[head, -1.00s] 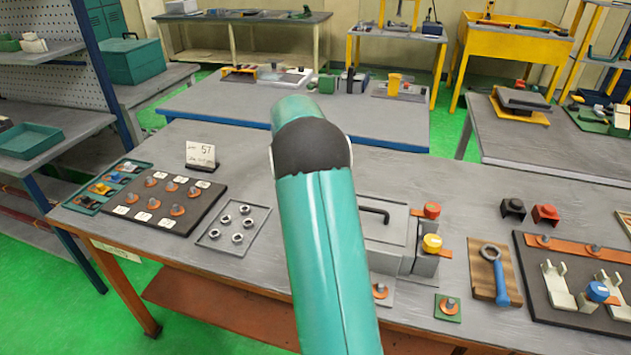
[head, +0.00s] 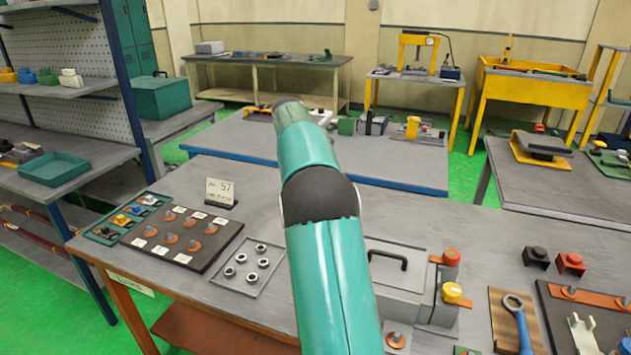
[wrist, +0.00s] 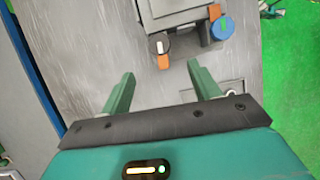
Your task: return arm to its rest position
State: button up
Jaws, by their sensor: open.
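My teal arm (head: 330,270) rises from the bottom middle of the head view and reaches away over the workbench (head: 240,320). Its far end is foreshortened, and the fingers are hidden there. In the wrist view my gripper (wrist: 158,85) is open, with two green fingers wide apart and nothing between them. It is above a grey bench surface (wrist: 90,50). Past the fingertips, a grey device with a black knob (wrist: 155,44) and a blue knob (wrist: 221,28) stands apart from the gripper.
The workbench holds a dark board of terminals (head: 180,238), a tray of nuts (head: 252,270), a card (head: 220,192), a grey box with a handle (head: 385,275), and a wrench (head: 517,325). A second table (head: 240,140) stands behind. Shelves (head: 70,85) are at left.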

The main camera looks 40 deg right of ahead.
jog(key=shift+v, duration=0.95)
jog(key=s+a+r+m+t, duration=0.1)
jog(key=s+a+r+t, duration=0.2)
jog(key=a, duration=0.7)
jog(key=s+a+r+m+t, duration=0.1)
jog(key=s+a+r, duration=0.25)
jog(key=a, duration=0.65)
jog(key=s+a+f+m+t+y, duration=0.1)
jog(key=s+a+f+t, duration=0.1)
jog(key=s+a, duration=0.6)
jog(key=s+a+f+m+t, duration=0.2)
jog(key=s+a+f, duration=0.3)
jog(key=s+a, duration=0.4)
jog(key=shift+s+a+f+t+y, duration=0.25)
jog(key=shift+t+y, duration=0.15)
jog(key=shift+t, duration=0.4)
